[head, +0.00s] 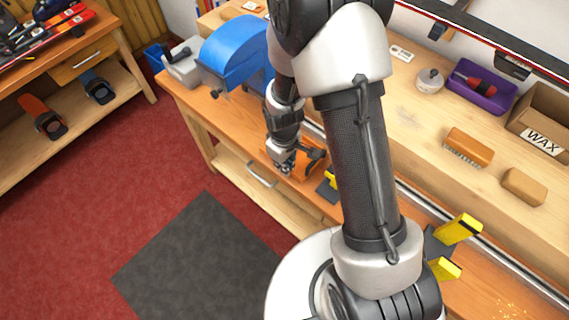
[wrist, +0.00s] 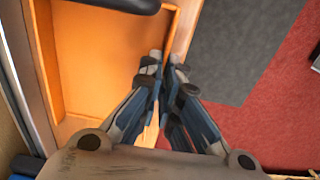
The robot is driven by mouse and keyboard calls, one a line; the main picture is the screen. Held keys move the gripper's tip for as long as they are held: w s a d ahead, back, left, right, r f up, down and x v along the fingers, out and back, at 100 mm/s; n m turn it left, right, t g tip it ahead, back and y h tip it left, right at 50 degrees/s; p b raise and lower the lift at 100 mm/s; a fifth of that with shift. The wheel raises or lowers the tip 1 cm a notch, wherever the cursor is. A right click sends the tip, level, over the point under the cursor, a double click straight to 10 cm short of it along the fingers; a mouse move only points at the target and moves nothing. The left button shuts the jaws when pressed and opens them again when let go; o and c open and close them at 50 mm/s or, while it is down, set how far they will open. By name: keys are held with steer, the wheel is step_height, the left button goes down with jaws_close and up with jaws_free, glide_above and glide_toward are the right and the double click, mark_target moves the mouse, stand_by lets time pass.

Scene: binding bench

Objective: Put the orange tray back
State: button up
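The orange tray (head: 311,170) lies on the lower wooden bench top near its front edge, partly hidden by my arm. In the wrist view the tray (wrist: 105,70) fills the left half, and the part of its floor in view looks empty. My gripper (head: 285,168) points down at the tray's front side. In the wrist view the fingertips of my gripper (wrist: 166,62) are close together, one on each side of the tray's wall. The fingers look shut on that wall. I cannot tell whether the tray is lifted off the bench.
A blue rounded machine (head: 235,50) stands left of the tray. Yellow-and-black clamps (head: 458,229) stand to the right. The raised shelf holds a purple bin (head: 482,92), a brush (head: 468,148) and a wax box (head: 541,120). Open floor with a grey mat (head: 200,255) lies in front.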

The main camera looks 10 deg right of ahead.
steer(key=o, duration=0.5)
step_height(320, 180, up, 22)
steer(key=s+d+m+t+p, duration=0.1)
steer(key=s+m+p, duration=0.1)
steer(key=p, duration=0.3)
steer(key=shift+s+d+r+m+t, duration=0.55)
steer(key=shift+s+r+m, duration=0.3)
steer(key=shift+s+r, duration=1.65)
steer(key=shift+s+d+r+m+t, duration=0.55)
steer(key=shift+s+r+m, duration=0.35)
steer(key=shift+s+r, duration=1.6)
steer(key=shift+s+d+r+m+t, duration=0.55)
steer(key=shift+s+r+m, duration=0.3)
steer(key=shift+s+r, duration=1.65)
steer(key=shift+w+a+r, duration=0.1)
steer(key=shift+w, duration=0.1)
